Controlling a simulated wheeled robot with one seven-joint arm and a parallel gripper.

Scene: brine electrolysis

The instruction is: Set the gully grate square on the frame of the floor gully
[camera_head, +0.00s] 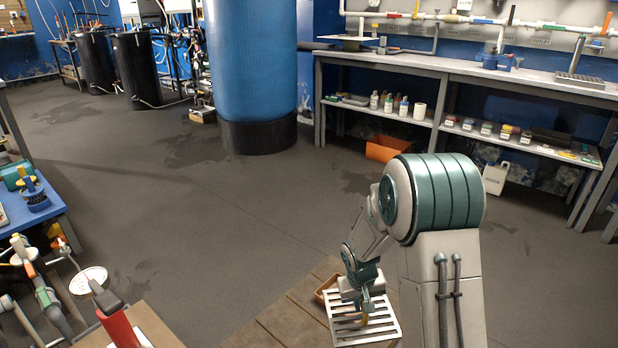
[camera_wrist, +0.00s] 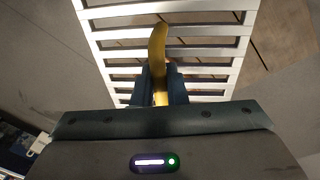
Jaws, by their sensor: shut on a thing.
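The gully grate (camera_head: 345,336) is a pale, slatted metal panel low in the head view, over brown wooden boards. It fills the upper middle of the wrist view (camera_wrist: 240,30), where a yellow handle (camera_wrist: 158,48) stands up from it. My gripper (camera_head: 363,298) is shut on this yellow handle, and its two dark fingers show in the wrist view (camera_wrist: 161,85). I cannot tell whether the grate touches the boards or hangs above them. I cannot make out the frame of the floor gully in either view.
Brown wooden boards (camera_head: 265,333) lie under and beside the grate, with a small orange-brown tray (camera_head: 322,291) behind it. A blue column (camera_head: 252,70) and a shelved bench (camera_head: 470,72) stand at the back. An orange bin (camera_head: 385,150) sits by the bench. The middle floor is clear.

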